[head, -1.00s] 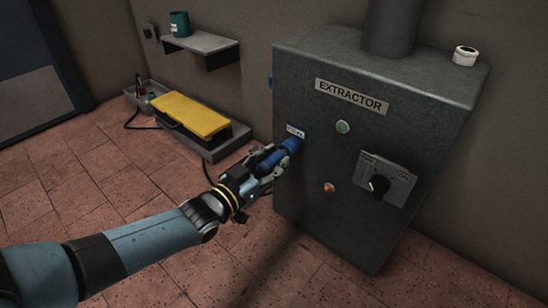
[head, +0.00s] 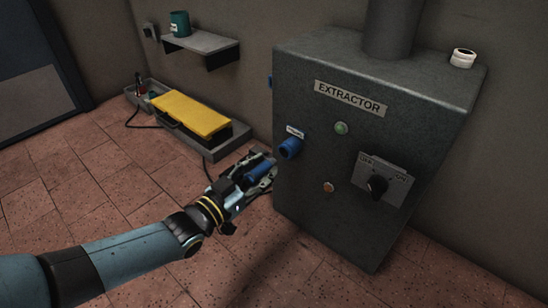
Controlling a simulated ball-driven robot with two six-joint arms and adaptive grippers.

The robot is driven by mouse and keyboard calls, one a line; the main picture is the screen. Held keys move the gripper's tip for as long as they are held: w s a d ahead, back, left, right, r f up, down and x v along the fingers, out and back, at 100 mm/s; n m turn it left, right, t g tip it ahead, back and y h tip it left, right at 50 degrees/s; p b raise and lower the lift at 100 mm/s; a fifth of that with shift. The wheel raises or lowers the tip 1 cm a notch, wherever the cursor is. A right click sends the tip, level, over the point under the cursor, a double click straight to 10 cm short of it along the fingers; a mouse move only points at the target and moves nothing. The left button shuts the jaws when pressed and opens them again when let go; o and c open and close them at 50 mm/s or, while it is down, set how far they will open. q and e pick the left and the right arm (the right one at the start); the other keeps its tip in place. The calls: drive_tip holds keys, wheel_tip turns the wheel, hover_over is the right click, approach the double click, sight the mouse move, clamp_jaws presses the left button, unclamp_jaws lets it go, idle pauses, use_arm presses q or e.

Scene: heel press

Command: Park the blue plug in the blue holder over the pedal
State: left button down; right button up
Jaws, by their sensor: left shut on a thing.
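My left gripper (head: 262,170) is shut on the blue plug (head: 259,173), in front of the grey extractor cabinet's left edge. The plug is partly hidden by the fingers. It is apart from the blue socket (head: 290,148) on the cabinet front, a little below and left of it. The yellow pedal (head: 195,114) lies in a grey tray on the floor by the back wall. A small blue piece (head: 270,81) shows at the cabinet's left edge, mostly hidden; I cannot tell whether it is the holder. My right gripper is out of view.
The extractor cabinet (head: 330,220) fills the right, with a rotary switch (head: 377,186) on its front. A grey shelf (head: 205,45) with a green mug (head: 180,24) juts from the wall above the pedal. A dark cable runs near the tray. The floor at left is clear.

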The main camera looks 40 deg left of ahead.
use_arm(q)
drive_tip(key=shift+s, duration=0.6)
drive_tip(key=shift+r, duration=0.1)
drive_tip(key=shift+a, duration=0.15)
drive_tip(key=w+a+r+b, duration=0.1)
drive_tip(key=a+r+b, duration=0.1)
drive_tip(key=a, duration=1.9)
drive_tip(key=shift+w+a, duration=0.35)
drive_tip(key=shift+w+b, duration=0.15)
drive_tip(key=shift+b, duration=0.15)
